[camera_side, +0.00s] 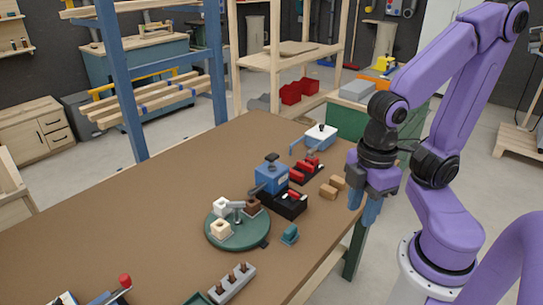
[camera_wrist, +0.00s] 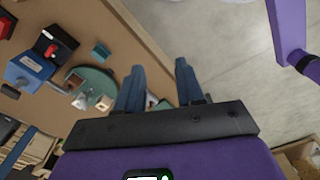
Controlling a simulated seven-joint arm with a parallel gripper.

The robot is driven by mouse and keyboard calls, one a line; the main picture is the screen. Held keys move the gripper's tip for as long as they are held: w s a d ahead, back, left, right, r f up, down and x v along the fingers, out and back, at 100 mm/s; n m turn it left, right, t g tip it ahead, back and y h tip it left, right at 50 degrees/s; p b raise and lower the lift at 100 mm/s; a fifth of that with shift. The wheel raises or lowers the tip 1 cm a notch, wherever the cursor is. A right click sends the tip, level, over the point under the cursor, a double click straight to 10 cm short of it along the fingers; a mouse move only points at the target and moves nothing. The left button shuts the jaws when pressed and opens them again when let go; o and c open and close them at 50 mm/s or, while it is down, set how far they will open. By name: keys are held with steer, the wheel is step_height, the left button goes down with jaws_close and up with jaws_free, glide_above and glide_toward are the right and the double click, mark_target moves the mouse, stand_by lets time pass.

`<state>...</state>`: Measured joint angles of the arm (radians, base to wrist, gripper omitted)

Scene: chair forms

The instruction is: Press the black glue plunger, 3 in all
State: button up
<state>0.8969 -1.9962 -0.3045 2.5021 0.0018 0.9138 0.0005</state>
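A blue glue box (camera_side: 270,179) stands on the brown table in the side view. A black plunger knob (camera_side: 272,157) sits on top of it, raised slightly above the box. A blue box with a pale label (camera_wrist: 30,67) is at the left of the wrist view; I cannot tell the plunger clearly there. My gripper (camera_side: 370,212) points down near the table's right edge, well right of the glue box and apart from it. In the wrist view my gripper (camera_wrist: 158,95) has its two blue fingers apart, with nothing between them.
A green turntable (camera_side: 236,234) with several small blocks stands in front of the glue box. Black trays with red pieces (camera_side: 310,169), tan blocks (camera_side: 332,187), a teal piece (camera_side: 290,235) and a pale block with pegs (camera_side: 232,283) are nearby. The table's left part is clear.

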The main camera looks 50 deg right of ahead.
jaws_close()
stand_by(1.5)
